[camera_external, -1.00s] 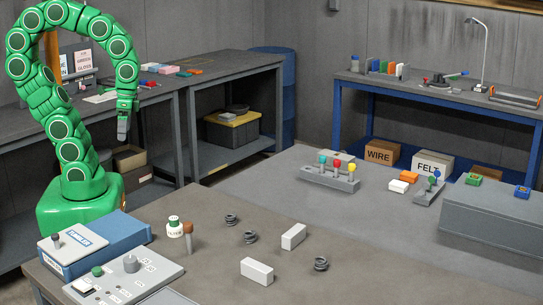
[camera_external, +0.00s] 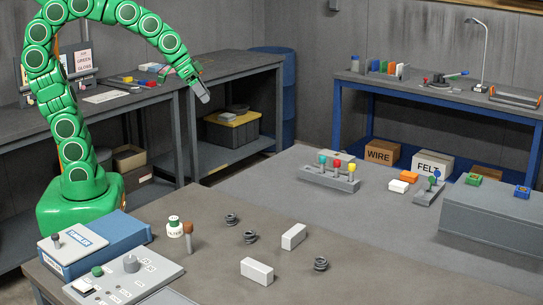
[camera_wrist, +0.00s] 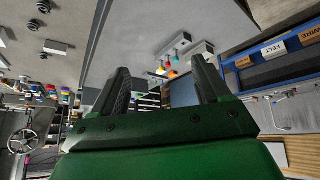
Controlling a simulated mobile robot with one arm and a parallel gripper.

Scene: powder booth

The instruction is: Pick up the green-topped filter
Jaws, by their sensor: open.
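My gripper (camera_external: 204,97) is up in the air, well above and beyond the filter, tilted down to the right. In the wrist view its two dark fingers (camera_wrist: 160,88) stand apart with nothing held between them. I cannot make out the filter in the wrist view.
The brown-topped peg (camera_external: 188,238) stands just right of the filter. A control panel (camera_external: 125,277) and a blue box (camera_external: 95,243) lie to the left. Several dark springs and two white blocks (camera_external: 257,271) lie to the right, with bare table between them.

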